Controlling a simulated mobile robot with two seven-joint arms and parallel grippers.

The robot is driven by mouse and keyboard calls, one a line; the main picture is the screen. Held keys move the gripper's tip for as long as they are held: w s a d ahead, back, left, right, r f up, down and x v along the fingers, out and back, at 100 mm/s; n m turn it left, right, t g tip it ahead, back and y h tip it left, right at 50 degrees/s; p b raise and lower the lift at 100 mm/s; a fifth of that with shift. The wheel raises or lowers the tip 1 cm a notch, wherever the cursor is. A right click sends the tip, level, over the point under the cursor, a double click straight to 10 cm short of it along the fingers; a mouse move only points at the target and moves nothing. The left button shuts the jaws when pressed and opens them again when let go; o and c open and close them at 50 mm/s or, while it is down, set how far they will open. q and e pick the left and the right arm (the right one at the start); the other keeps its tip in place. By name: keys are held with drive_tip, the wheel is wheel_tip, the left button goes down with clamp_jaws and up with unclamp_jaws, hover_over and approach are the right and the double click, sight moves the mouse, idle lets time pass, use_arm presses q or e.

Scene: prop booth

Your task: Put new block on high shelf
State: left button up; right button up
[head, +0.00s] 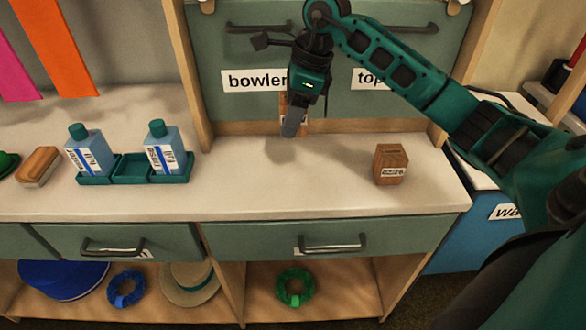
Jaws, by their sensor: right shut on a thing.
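My right gripper (293,122) hangs over the back of the white counter, in front of the green panel. It is shut on a small brown wooden block (284,101), mostly hidden behind the grey finger; only its edges show. Another wooden block (390,164) with a white label stands on the counter to the right, apart from the gripper. Its label is too small to read surely. I cannot tell from the labels which block is the new one. No high shelf can be made out in this view. My left gripper is not in view.
A green tray (133,178) with two blue bottles (90,153) stands on the counter at left, beside a wooden brush (39,166). A "bowler" label (252,80) is on the green panel. Hats and rings lie below the drawers (330,240). The counter's front middle is clear.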

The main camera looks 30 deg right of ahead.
drive_tip(key=shift+f, duration=0.55)
hover_over(286, 167)
drive_tip(key=d, duration=0.1)
drive_tip(key=f, duration=0.4)
drive_tip(key=shift+s+f+b, duration=0.1)
drive_tip(key=shift+s+b, duration=0.2)
drive_tip(key=shift+b, duration=0.05)
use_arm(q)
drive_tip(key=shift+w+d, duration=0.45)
use_arm(e)
drive_tip(key=shift+f, duration=2.3)
drive_tip(key=shift+f+b, duration=0.1)
drive_tip(key=shift+b, duration=0.3)
drive_tip(key=o, duration=1.1)
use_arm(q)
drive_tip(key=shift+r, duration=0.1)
